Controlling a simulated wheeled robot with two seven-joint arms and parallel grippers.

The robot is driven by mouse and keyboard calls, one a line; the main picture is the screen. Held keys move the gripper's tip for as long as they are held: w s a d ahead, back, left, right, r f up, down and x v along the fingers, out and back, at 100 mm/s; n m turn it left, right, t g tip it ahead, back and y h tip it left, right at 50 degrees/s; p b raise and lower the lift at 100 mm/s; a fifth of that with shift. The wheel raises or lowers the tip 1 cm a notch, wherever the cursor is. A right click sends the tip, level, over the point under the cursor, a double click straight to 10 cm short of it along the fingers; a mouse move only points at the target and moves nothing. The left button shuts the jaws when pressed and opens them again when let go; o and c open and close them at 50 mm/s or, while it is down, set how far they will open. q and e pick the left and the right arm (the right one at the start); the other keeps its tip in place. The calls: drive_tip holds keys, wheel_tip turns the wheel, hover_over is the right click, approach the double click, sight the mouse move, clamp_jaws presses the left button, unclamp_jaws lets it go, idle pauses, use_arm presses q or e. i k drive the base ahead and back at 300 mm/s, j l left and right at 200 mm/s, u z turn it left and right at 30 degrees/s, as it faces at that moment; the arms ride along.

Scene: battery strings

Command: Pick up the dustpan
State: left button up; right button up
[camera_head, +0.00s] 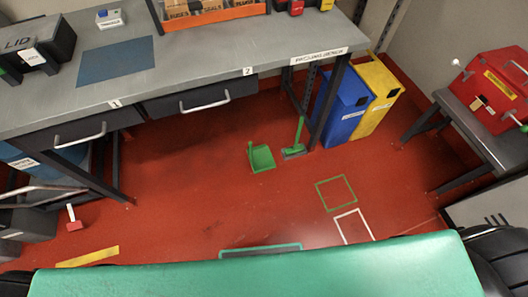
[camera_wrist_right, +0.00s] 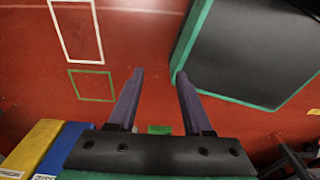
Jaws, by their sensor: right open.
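A green dustpan (camera_head: 262,158) stands on the red floor in the head view, in front of the workbench, with its short handle up at its left. A green hand brush (camera_head: 296,149) with an upright handle is just to its right. My right gripper (camera_wrist_right: 159,76) shows in the right wrist view, open and empty, its two dark fingers apart above the floor. A small green patch (camera_wrist_right: 158,129) shows between the finger bases; I cannot tell whether it is the dustpan or the brush. Neither gripper shows in the head view.
The workbench (camera_head: 190,62) with drawers stands behind the dustpan. Blue (camera_head: 345,108) and yellow (camera_head: 381,95) bins stand right of the brush. Green (camera_head: 336,192) and white (camera_head: 353,226) outlines mark the floor. The floor in front of the dustpan is clear.

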sight(262, 160)
drive_tip(key=i+l+u, duration=0.2)
drive_tip(key=i+l, duration=0.2)
drive_tip(key=i+l+u, duration=0.15)
drive_tip(key=i+l, duration=0.3)
drive_tip(key=i+l+u, duration=0.2)
drive_tip(key=i+l, duration=0.15)
drive_tip(key=l, duration=0.25)
